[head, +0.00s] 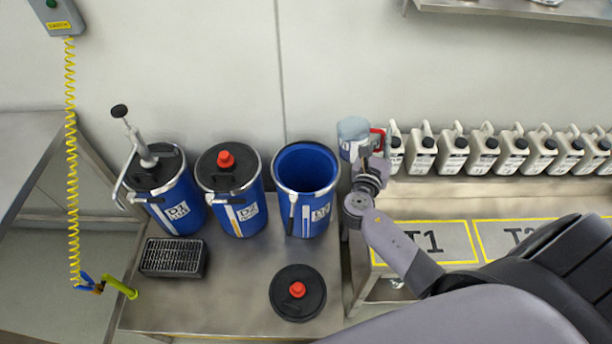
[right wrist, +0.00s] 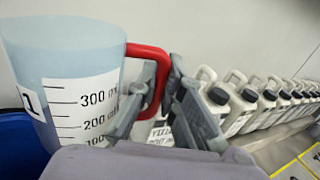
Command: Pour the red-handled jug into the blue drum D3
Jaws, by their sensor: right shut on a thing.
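The jug (head: 353,132) is translucent pale blue with a red handle (head: 377,141). It is upright, just right of and behind the open blue drum D3 (head: 292,222). My right gripper (head: 370,160) is shut on the red handle. In the right wrist view the jug (right wrist: 70,48) shows a white millilitre scale, and my right gripper (right wrist: 160,85) closes around its handle (right wrist: 154,62). The liquid level is unclear. D3's round mouth faces up, with no lid on it. My left gripper is not in view.
Left of D3 stand a blue drum with a black lid and red cap (head: 228,170) and a drum with a pump (head: 165,185). A loose black lid (head: 297,310) and a black grated box (head: 173,258) lie in front. Several white canisters (head: 455,155) line the right shelf.

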